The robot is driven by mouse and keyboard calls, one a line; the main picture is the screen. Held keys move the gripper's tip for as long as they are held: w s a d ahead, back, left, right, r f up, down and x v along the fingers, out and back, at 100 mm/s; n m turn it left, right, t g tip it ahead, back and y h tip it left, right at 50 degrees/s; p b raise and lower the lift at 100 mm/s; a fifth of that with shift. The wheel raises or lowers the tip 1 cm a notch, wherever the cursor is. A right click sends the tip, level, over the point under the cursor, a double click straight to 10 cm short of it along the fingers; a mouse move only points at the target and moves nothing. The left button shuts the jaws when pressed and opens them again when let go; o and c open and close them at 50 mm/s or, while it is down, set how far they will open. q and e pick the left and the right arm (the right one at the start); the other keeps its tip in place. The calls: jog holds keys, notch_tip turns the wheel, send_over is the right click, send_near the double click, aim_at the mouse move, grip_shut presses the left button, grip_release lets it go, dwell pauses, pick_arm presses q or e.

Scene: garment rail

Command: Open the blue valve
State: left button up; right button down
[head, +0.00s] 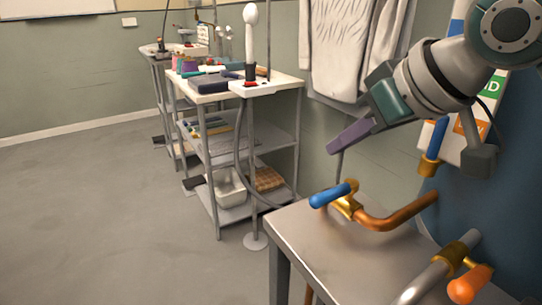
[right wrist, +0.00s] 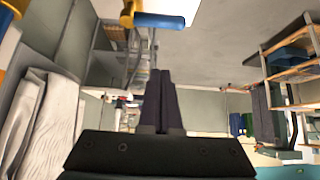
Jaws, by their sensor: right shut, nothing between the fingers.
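The blue valve handle (head: 330,195) lies along a brass valve body (head: 348,207) on a copper pipe, above the grey metal table. A blue handle with a yellow fitting also shows at the top of the right wrist view (right wrist: 158,20). My right gripper (head: 350,136) hangs above and behind the blue valve, apart from it. Its purple fingers (right wrist: 158,82) are together with nothing between them. My left gripper is in neither view.
An orange valve handle (head: 469,285) on a grey pipe is at the lower right. Another blue handle (head: 439,138) stands upright by a sign. The metal table (head: 310,245) carries the pipes. A cluttered shelf cart (head: 250,90) stands behind; the left floor is clear.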

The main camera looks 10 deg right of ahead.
aim_at(334, 197)
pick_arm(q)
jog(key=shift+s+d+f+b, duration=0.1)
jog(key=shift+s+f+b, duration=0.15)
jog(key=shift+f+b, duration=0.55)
pick_arm(e)
jog(key=shift+w+a+f, duration=0.15)
jog(key=shift+w+f, duration=0.25)
jog(key=shift+f, duration=0.95)
jog(key=shift+w+a+f, duration=0.1)
jog(key=shift+w+f, duration=0.3)
jog(key=shift+f, duration=0.95)
jog(key=shift+w+a+f, duration=0.15)
jog(key=shift+w+f, duration=0.25)
jog(key=shift+f, duration=0.95)
